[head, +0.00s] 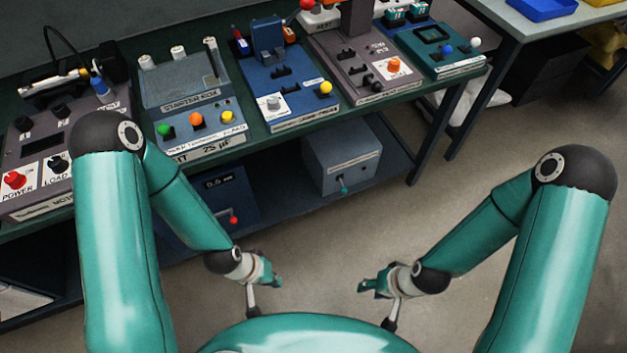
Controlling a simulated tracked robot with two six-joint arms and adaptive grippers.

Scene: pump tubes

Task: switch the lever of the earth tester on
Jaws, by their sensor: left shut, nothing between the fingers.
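I cannot read which unit is labelled as the earth tester. On the lower shelf a grey box (340,150) with a pale label has a small teal-tipped lever (343,186) low on its front. Left of it a dark blue box (232,188) has a small red-tipped lever (234,220). I cannot tell the lever positions. My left gripper (275,280) is shut and empty, in front of the shelf, below and left of the grey box. My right gripper (364,287) hangs apart from everything, below the grey box in the picture; its finger gap is unclear.
The green bench top (300,128) above carries several control units, including a starter box (185,90), a blue unit (290,95) and a purple-grey unit (365,65). A bench leg (425,150) stands right of the grey box. The floor (450,190) on the right is clear.

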